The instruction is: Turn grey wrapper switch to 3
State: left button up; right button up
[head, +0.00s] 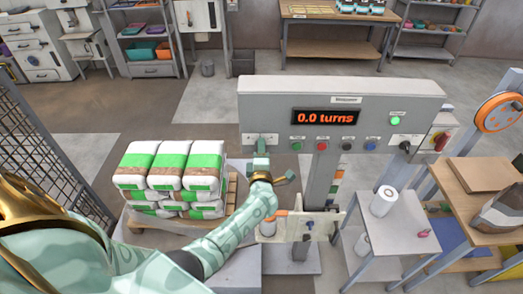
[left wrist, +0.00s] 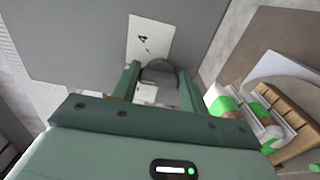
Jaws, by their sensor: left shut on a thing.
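The grey wrapper switch is a dark grey rounded knob (left wrist: 158,72) on the panel face, seen between my fingers in the left wrist view. A white label plate (left wrist: 148,38) with a "4" and a small mark lies beside it. My left gripper (left wrist: 158,82) is shut on the knob. In the head view my left gripper (head: 261,146) is at the lower left of the grey control panel (head: 270,92), and it hides the knob there. The display (head: 325,117) reads "0.0 turns". The knob's exact setting cannot be read. My right gripper is not in view.
Bags with green bands (head: 185,165) are stacked on a pallet left of my arm. A side table (head: 400,240) with a white roll (head: 384,201) stands right.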

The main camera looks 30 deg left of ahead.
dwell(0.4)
pick_arm(q)
jog(key=o, duration=1)
